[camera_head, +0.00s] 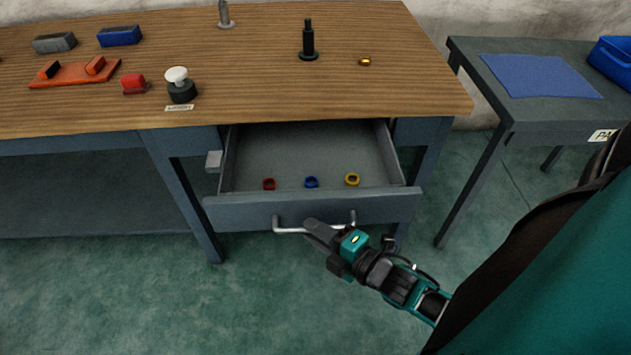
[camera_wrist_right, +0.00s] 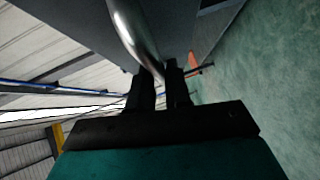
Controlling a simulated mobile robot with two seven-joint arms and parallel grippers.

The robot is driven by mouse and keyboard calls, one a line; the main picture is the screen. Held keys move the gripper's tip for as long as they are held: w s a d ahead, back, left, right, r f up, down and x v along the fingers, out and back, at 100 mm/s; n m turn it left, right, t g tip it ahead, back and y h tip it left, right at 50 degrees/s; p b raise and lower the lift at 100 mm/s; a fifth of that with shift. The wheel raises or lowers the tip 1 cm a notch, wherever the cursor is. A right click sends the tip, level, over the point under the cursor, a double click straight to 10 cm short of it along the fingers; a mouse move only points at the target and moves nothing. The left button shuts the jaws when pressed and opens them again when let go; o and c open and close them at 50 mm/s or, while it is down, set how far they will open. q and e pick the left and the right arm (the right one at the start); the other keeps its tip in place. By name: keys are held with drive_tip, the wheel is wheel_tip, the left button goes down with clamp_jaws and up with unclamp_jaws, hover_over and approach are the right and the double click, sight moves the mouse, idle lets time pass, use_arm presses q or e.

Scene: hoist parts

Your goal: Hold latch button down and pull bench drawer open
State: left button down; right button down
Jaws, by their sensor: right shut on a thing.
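The bench drawer (camera_head: 311,209) stands pulled out from under the wooden bench top (camera_head: 240,60). Red, blue and yellow rings lie inside it. My right gripper (camera_head: 312,232) is shut on the drawer's metal handle (camera_head: 290,230). In the right wrist view the handle (camera_wrist_right: 135,35) runs between the two fingers (camera_wrist_right: 160,80). The latch button (camera_head: 177,75) is a white knob on a black base, near the bench's front edge behind a small label. Nothing touches the button. My left gripper is not in view.
A red block (camera_head: 134,84), an orange tray (camera_head: 75,73), a grey block (camera_head: 54,42) and a blue block (camera_head: 119,36) sit on the left of the bench top. A black post (camera_head: 308,42) stands near the back. A side table (camera_head: 545,118) is at the right. Green floor is clear in front.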

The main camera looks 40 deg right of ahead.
drive_tip(key=shift+s+a, duration=0.25)
drive_tip(key=shift+s, duration=0.2)
drive_tip(key=c, duration=1.1)
unclamp_jaws()
drive_tip(key=v, duration=1.2)
drive_tip(key=shift+s+d+r+p, duration=0.15)
drive_tip(key=shift+s+p, duration=0.2)
drive_tip(key=shift+s, duration=0.05)
drive_tip(key=w+a+f+m+g, duration=0.1)
drive_tip(key=w+a+m, duration=0.1)
drive_tip(key=m, duration=0.3)
drive_tip(key=w+a+f+m+g+h, duration=0.1)
drive_tip(key=w+a+m+g, duration=0.1)
drive_tip(key=m, duration=0.4)
drive_tip(key=w+a+f+m+g+h, duration=0.1)
drive_tip(key=w+a+m+g, duration=0.1)
drive_tip(key=w+a+m, duration=0.2)
drive_tip(key=shift+w+f+m, duration=0.25)
drive_tip(key=shift+m, duration=0.65)
